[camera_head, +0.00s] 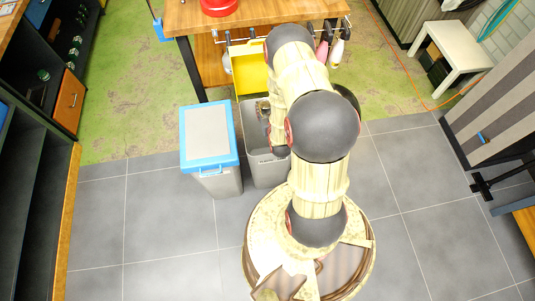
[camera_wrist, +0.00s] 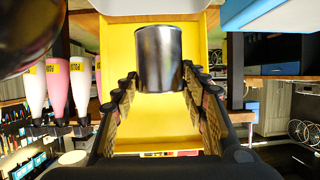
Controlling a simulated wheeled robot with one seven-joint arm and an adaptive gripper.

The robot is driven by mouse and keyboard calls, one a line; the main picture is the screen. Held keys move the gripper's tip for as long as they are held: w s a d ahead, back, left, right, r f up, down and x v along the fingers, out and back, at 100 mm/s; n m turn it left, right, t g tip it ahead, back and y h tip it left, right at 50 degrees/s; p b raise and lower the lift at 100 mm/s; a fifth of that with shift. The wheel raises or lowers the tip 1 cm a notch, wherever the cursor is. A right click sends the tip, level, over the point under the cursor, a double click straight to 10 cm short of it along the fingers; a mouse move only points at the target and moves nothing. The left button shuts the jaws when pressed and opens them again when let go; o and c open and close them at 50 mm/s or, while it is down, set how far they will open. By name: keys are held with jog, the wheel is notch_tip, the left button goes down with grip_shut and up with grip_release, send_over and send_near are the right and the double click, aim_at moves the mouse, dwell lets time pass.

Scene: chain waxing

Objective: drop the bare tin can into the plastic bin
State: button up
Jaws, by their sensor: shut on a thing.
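The bare tin can (camera_wrist: 158,58), a shiny unlabelled metal cylinder, is between the fingers of my gripper (camera_wrist: 160,78) in the wrist view. The gripper is shut on it. In the head view my arm mostly hides the gripper and can, near the far end of an open grey plastic bin (camera_head: 266,172). A second grey bin with a blue-rimmed lid (camera_head: 209,137) stands just left of the open one. I cannot tell whether the can is inside the bin's rim or above it.
A yellow panel or container (camera_head: 250,73) is at the front of the wooden workbench (camera_head: 245,17), beyond the open bin. Pink and white bottles (camera_wrist: 55,90) show left in the wrist view. A white side table (camera_head: 452,48) stands far right. Grey floor is clear around my base.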

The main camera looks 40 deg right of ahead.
notch_tip(320, 180, down, 7)
jog(key=s+d+b, duration=0.1)
jog(key=d+b, duration=0.1)
jog(key=b, duration=0.2)
jog(key=shift+s+f+m+h, duration=0.2)
jog(key=shift+m+h, duration=0.1)
jog(key=shift+h, duration=0.1)
jog(key=o, duration=1.1)
jog(key=shift+o, duration=0.2)
jog(key=v, duration=1.2)
jog(key=shift+r, duration=0.15)
jog(key=shift+w, duration=0.1)
